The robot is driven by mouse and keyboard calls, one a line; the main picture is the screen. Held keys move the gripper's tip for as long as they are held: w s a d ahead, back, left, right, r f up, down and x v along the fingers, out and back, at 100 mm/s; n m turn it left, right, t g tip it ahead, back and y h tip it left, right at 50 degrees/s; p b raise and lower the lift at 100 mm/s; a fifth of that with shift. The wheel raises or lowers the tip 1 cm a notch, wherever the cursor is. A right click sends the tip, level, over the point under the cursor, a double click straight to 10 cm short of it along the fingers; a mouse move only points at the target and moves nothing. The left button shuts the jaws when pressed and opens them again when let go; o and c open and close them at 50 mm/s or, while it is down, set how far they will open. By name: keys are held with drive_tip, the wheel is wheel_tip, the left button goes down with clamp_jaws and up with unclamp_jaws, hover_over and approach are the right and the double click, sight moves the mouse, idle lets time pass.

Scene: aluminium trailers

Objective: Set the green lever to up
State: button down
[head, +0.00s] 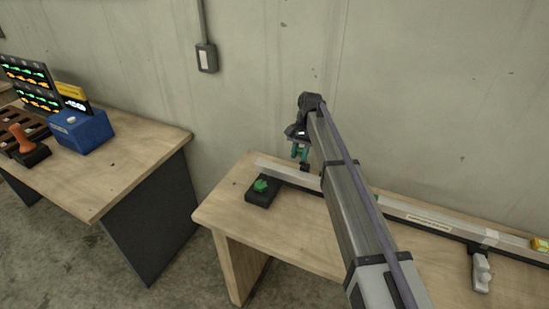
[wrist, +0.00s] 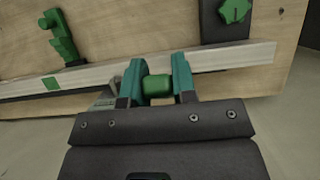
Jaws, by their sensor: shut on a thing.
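My gripper (wrist: 160,65), with two teal fingers, is shut on a small green block-shaped piece (wrist: 157,87), which looks like the handle of the green lever. It is close beside the aluminium rail. The lever's base and tilt are hidden by the fingers and gripper body. In the head view my gripper (head: 300,151) is over the back edge of the right bench, and the lever cannot be made out there.
A green knob (head: 261,185) on a black base sits left of my gripper; it also shows in the wrist view (wrist: 235,11). A long rail (head: 415,214) runs along the bench (head: 235,212). A white handle (head: 482,270) is at right. The left bench holds a blue box (head: 82,133).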

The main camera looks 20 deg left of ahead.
drive_tip(key=shift+w, duration=0.15)
drive_tip(key=shift+a, duration=0.1)
drive_tip(key=c, duration=0.9)
unclamp_jaws()
drive_tip(key=shift+r, duration=0.1)
drive_tip(key=p+v, duration=0.9)
drive_tip(key=v, duration=0.1)
drive_tip(key=shift+w+r+p, duration=0.1)
drive_tip(key=shift+r+p, duration=0.2)
drive_tip(key=shift+p, duration=0.1)
drive_tip(key=s+d+f+t+b, duration=0.1)
drive_tip(key=s+d+f+b, duration=0.3)
drive_tip(key=s+d, duration=0.6)
drive_tip(key=s+d+f+n+t+b, duration=0.1)
drive_tip(key=s+d+f+b, duration=0.3)
drive_tip(key=s+d, duration=0.7)
drive_tip(key=s+d+f+t+b, duration=0.2)
drive_tip(key=s+d+f+b, duration=0.2)
drive_tip(key=s+d, duration=0.6)
drive_tip(key=shift+s+d+f+n+t+h, duration=0.1)
drive_tip(key=shift+s+f+n+t+h, duration=0.1)
drive_tip(key=shift+s+f, duration=0.35)
drive_tip(key=shift+s+d+f+n+t+h, duration=0.1)
drive_tip(key=shift+s+d+f+n+t, duration=0.1)
drive_tip(key=shift+s+f, duration=0.3)
